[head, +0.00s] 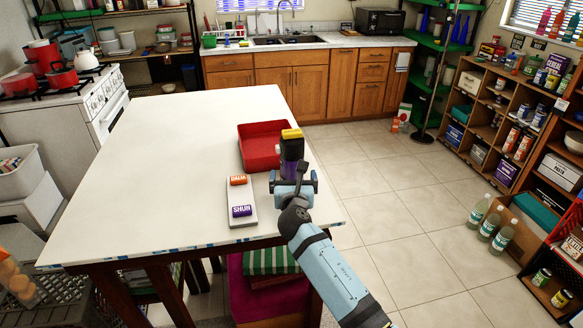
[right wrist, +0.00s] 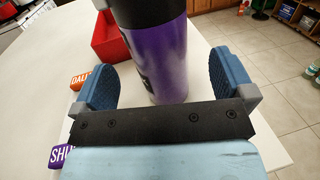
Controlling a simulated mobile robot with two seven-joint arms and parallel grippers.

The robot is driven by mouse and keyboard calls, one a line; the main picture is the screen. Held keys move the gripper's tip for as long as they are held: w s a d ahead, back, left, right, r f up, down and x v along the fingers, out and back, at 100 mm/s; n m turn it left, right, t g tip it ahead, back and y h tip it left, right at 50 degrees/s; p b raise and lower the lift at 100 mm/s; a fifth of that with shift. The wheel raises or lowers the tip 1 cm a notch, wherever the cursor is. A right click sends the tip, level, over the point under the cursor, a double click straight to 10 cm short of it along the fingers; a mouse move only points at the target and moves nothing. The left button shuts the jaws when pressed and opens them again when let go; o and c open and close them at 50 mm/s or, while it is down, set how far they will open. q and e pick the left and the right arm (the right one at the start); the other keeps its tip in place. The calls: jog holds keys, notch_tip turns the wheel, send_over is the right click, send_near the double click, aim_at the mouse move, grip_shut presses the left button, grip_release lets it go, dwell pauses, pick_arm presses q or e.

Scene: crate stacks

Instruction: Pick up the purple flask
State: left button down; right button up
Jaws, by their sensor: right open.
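The purple flask (head: 291,158) stands upright near the right edge of the white table (head: 180,150), with a black upper part and a yellow top in the head view. In the right wrist view the flask (right wrist: 160,62) shows purple fading to lilac; its top is cut off. My right gripper (head: 293,180) is open at the flask, low on its body. In the wrist view its blue fingers (right wrist: 165,85) stand on either side of the flask, with a gap on both sides. My left gripper is not in view.
A red tray (head: 259,160) lies just behind and left of the flask. A pale board (head: 240,194) with an orange and a purple labelled block lies to its left. The table's left half is clear. Shelves (head: 500,120) stand along the right wall.

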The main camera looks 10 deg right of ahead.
jog(key=x, duration=0.6)
jog(key=shift+a+f, duration=0.1)
jog(key=shift+a, duration=0.1)
jog(key=shift+s, duration=0.1)
jog(key=c, duration=1)
jog(key=shift+c, duration=1)
